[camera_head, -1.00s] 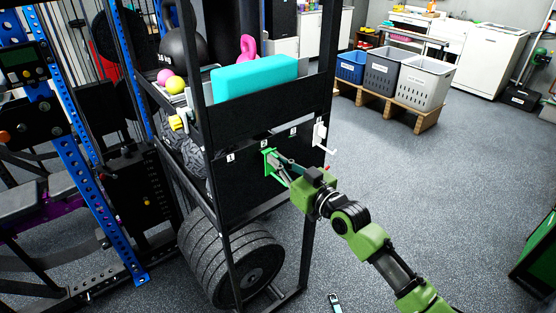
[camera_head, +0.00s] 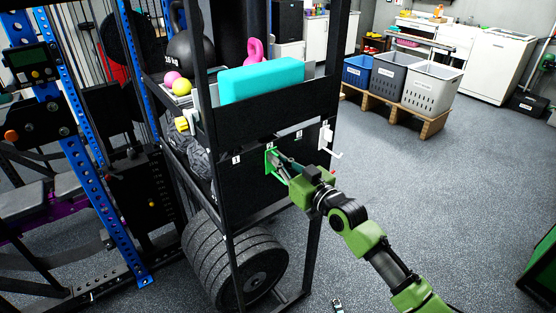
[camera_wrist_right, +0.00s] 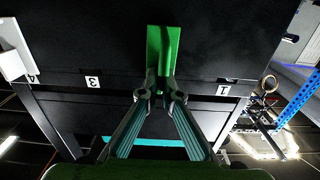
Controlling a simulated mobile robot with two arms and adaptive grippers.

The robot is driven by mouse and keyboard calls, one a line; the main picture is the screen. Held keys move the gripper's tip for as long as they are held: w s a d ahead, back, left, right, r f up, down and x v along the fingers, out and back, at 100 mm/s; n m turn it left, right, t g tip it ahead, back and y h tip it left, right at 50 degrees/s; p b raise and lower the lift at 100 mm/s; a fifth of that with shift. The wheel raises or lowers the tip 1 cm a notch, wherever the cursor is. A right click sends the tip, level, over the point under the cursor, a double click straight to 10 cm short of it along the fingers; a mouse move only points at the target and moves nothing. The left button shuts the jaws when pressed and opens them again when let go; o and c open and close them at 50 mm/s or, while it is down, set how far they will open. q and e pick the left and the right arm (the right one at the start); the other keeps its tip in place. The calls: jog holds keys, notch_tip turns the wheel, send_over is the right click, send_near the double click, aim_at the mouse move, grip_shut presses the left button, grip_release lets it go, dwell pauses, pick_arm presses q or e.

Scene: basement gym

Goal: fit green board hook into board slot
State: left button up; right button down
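The green board hook (camera_head: 270,162) is at the black board (camera_head: 252,184) on the rack's side, just below the number 2 label. In the right wrist view the hook's green plate (camera_wrist_right: 157,48) lies flat against or very near the board; I cannot tell whether it is seated in a slot. My right gripper (camera_head: 280,162) reaches in from the right. In the wrist view its two fingertips (camera_wrist_right: 160,96) are closed on the hook's stem. The slot behind the plate is hidden. My left gripper is not in view.
A white hook (camera_head: 326,137) is on the board's right end near label 4. A teal block (camera_head: 262,80) lies on the rack above. Weight plates (camera_head: 245,270) stand below. Bins (camera_head: 430,85) sit on a pallet behind. The floor to the right is open.

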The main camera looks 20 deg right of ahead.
jog(key=c, duration=2.2)
grip_release()
jog(key=shift+o, duration=0.2)
jog(key=v, duration=1.2)
